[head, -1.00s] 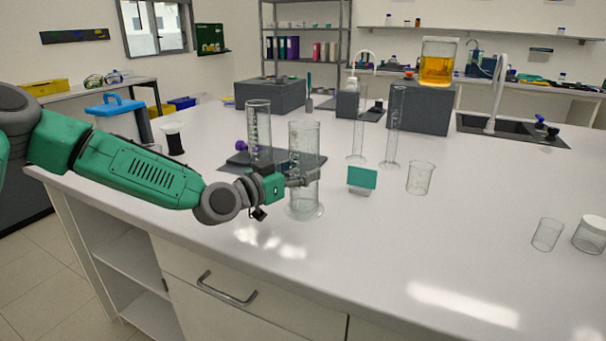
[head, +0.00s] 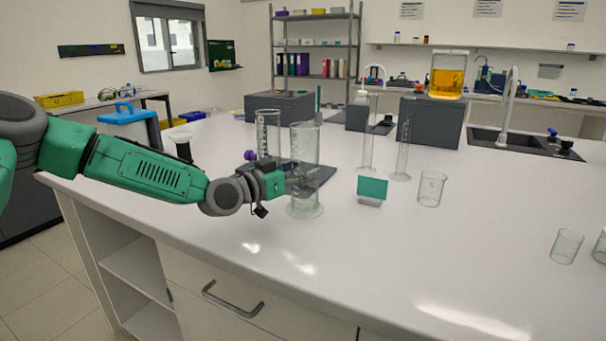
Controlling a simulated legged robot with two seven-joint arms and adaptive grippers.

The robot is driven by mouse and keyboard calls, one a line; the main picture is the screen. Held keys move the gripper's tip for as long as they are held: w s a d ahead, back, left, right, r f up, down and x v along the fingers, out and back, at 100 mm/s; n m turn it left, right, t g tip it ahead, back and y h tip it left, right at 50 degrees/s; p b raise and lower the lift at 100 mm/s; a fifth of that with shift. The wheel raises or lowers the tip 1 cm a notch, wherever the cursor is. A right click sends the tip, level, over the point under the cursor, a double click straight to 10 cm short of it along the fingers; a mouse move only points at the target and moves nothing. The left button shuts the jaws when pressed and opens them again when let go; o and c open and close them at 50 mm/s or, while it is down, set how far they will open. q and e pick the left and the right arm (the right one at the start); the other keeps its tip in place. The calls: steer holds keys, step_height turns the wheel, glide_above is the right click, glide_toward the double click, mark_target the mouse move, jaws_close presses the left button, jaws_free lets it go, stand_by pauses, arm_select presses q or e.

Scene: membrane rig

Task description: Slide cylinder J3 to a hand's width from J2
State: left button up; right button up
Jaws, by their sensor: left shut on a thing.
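A wide clear glass cylinder (head: 304,145) with a round foot stands upright near the bench's front edge. My left gripper (head: 303,181) is shut on its lower part, reaching in from the left. I cannot read labels to tell which is J3 or J2. My right gripper is not in view.
A small teal sign (head: 372,188) and a clear beaker (head: 431,188) stand to the right of the held cylinder. Another beaker (head: 566,246) is at far right. Grey blocks (head: 430,122) stand at the back, one under an amber-filled vessel (head: 448,76).

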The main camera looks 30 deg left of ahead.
arm_select(q)
steer(key=shift+a+f, duration=0.15)
steer(key=shift+f, duration=0.15)
steer(key=shift+w+a+b, duration=1.15)
steer(key=shift+a+b, duration=0.15)
steer(key=shift+b, duration=0.1)
steer(key=o, duration=1.4)
steer(key=shift+o, duration=0.4)
steer(key=shift+w+a, duration=0.1)
steer(key=shift+w, duration=0.05)
